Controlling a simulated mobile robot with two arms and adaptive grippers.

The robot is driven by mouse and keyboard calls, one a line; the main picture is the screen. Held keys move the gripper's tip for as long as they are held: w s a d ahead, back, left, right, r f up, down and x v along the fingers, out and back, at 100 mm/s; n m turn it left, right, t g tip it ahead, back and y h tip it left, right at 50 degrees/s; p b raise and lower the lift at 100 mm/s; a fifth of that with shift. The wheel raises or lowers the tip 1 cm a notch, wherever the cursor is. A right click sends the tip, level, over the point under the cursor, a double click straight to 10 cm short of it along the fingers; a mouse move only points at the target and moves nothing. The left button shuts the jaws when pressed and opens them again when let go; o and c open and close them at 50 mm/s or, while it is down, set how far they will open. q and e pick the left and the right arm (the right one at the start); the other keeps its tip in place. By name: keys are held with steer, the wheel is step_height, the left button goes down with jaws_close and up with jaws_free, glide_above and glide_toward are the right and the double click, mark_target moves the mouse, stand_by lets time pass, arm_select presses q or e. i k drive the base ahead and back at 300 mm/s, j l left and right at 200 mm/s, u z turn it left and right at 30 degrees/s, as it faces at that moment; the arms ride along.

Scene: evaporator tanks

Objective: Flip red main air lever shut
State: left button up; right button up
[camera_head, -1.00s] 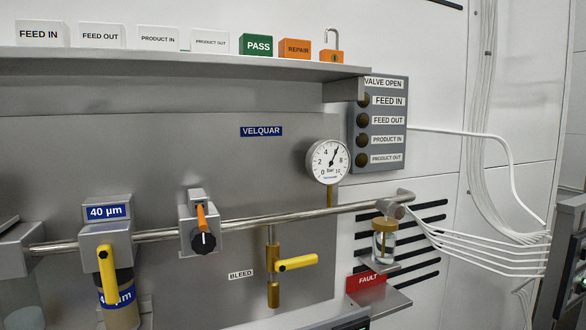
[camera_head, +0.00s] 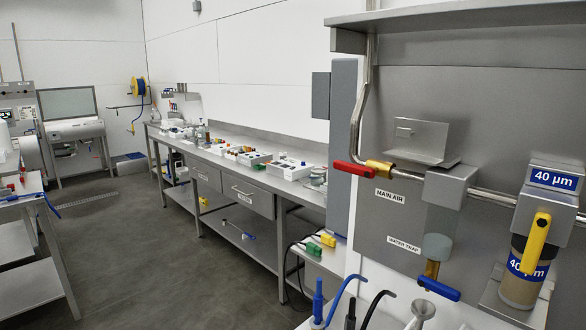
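The red main air lever (camera_head: 353,169) is on the brass valve (camera_head: 380,168) at the left end of the steel air pipe. It points left, roughly in line with the pipe run. The MAIN AIR label (camera_head: 391,196) is on the panel just below the valve. Neither of my grippers shows in the head view, so I cannot see how they stand relative to the lever.
Right of the valve are the water trap (camera_head: 438,235) with a blue lever (camera_head: 439,288) and the 40 µm filter (camera_head: 522,270) with a yellow lever (camera_head: 534,243). Blue and black handles stand below. A long bench (camera_head: 240,187) runs along the back wall. Grey floor (camera_head: 170,260) lies open at left.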

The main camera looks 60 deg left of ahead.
mark_target(363, 171)
steer(key=u, duration=1.5)
steer(key=j+u, duration=0.3)
steer(key=j, duration=0.3)
